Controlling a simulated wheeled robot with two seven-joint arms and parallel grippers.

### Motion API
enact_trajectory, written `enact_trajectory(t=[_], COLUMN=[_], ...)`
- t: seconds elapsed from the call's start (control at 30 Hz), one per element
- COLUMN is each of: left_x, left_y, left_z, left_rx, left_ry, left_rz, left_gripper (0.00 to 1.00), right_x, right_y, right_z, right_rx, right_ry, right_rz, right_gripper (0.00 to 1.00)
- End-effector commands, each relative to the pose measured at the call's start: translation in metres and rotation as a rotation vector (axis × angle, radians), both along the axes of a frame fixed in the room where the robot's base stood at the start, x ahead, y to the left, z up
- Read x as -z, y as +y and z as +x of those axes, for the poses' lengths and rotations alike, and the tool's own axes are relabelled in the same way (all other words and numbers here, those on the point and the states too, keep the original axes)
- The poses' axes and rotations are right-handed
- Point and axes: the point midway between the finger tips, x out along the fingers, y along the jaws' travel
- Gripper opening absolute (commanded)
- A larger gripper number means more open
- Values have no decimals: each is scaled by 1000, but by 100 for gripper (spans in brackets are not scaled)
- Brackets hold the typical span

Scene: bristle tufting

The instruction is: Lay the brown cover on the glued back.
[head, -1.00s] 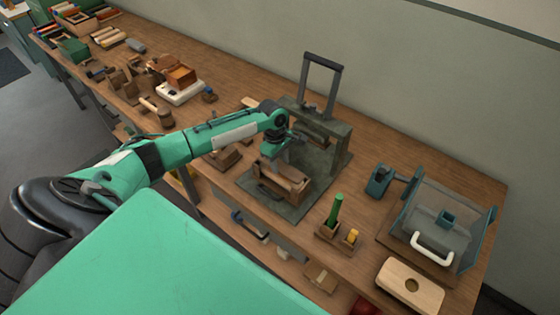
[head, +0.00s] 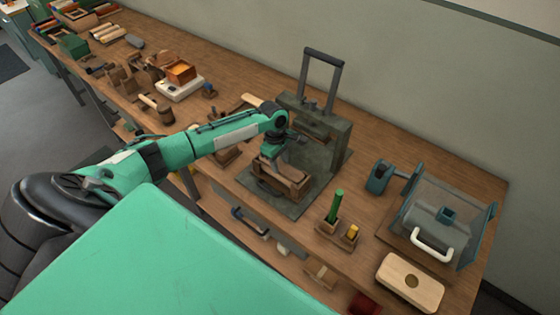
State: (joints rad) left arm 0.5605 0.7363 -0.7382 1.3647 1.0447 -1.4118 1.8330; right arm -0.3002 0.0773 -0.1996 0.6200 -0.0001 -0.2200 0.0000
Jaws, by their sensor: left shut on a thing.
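My left gripper (head: 272,160) is over the base of the dark grey press (head: 338,140), its fingers pointing down. It is shut on a brown piece, which I take to be the brown cover (head: 287,174); the fingers and wrist hide much of it. A wooden block or holder (head: 296,193) sits on the press's grey base plate (head: 290,206), right under the gripper. The glued back cannot be told apart here, nor whether the cover touches what is beneath it. My right gripper is not in view.
The press's upright frame and handle (head: 323,53) stand close behind my left gripper. A small wooden holder with a green stick (head: 336,205) is at the front. A clear-sided box with a white handle (head: 433,245) stands at right. Several tools and blocks lie at back left.

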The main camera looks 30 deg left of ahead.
Motion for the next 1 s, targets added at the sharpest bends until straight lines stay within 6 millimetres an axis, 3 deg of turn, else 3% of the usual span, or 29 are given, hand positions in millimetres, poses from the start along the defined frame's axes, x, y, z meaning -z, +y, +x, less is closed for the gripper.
enact_trajectory(t=[0.77, 0.8, 0.9, 1.0], left_x=[8, 9, 9, 9], left_y=[0, 0, 0, 0], left_z=[0, 0, 0, 0], left_rx=[0, 0, 0, 0], left_ry=[-1, -1, -1, -1], left_rz=[-1, -1, -1, 0], left_gripper=[19, 43, 63, 66], right_x=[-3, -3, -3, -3], right_y=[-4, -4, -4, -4], right_z=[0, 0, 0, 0], right_rx=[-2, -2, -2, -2], right_ry=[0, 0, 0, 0], right_rz=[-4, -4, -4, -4], right_gripper=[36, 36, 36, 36])
